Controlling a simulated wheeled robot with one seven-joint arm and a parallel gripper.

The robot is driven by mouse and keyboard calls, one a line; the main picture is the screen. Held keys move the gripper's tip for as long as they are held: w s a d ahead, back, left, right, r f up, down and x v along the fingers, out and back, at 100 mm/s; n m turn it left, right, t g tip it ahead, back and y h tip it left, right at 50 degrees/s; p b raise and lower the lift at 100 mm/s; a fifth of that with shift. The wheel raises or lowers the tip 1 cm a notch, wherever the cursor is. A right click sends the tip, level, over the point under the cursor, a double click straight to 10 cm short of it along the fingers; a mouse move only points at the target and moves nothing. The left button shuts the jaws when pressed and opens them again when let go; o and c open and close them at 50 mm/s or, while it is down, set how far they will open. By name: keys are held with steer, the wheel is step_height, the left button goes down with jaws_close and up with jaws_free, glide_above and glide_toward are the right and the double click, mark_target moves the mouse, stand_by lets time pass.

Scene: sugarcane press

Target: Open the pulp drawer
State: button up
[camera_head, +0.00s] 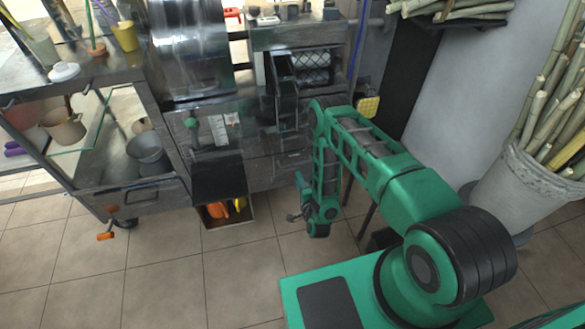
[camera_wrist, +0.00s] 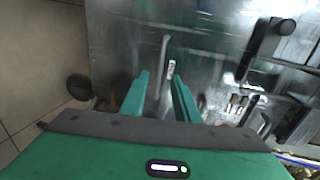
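The press (camera_head: 262,145) has a grey metal front. A low panel with a handle-like outline (camera_head: 293,159) on it, seemingly the pulp drawer, looks flush with the front; I cannot be sure it is the drawer. My gripper (camera_wrist: 160,88) has two green fingers that stand apart. A thin metal bar, seemingly a handle (camera_wrist: 164,50), runs down toward the gap between them, with a small pale label (camera_wrist: 172,68) beside it. I cannot tell whether the fingers touch the bar. In the head view my arm's end is low before the press, and its fingertips are not clear.
An open box (camera_head: 226,212) with orange and yellow things stands low, left of my arm. A steel cart (camera_head: 140,190) with a dark bucket (camera_head: 147,155) is at the left. A large pot of cane (camera_head: 525,190) stands at the right. The tiled floor in front is clear.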

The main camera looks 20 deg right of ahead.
steer(key=x, duration=0.9)
steer(key=shift+w+a, duration=0.15)
steer(key=shift+w, duration=0.2)
steer(key=shift+c, duration=0.3)
jaws_close()
